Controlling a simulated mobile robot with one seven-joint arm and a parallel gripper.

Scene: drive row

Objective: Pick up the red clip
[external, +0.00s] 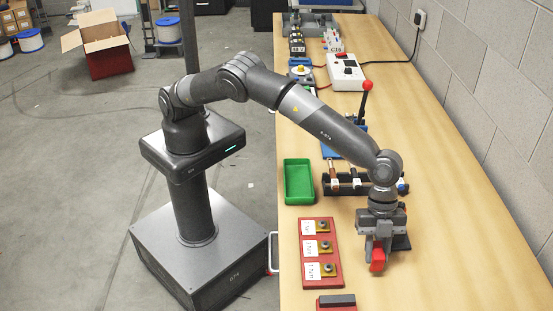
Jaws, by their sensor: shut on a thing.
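The red clip (377,262) is a small red piece between the fingertips of my gripper (377,250). My gripper points down over the near right part of the wooden bench and is shut on the clip. The clip's upper part is hidden by the fingers. I cannot tell from this view whether its lower end touches the bench top or hangs just above it.
On the bench (450,260), a red board (333,275) with several labelled pieces lies left of my gripper. A green tray (299,182) and a dark rack (345,188) stand behind. A red-knobbed lever (367,87) rises farther back. The bench's right side is clear.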

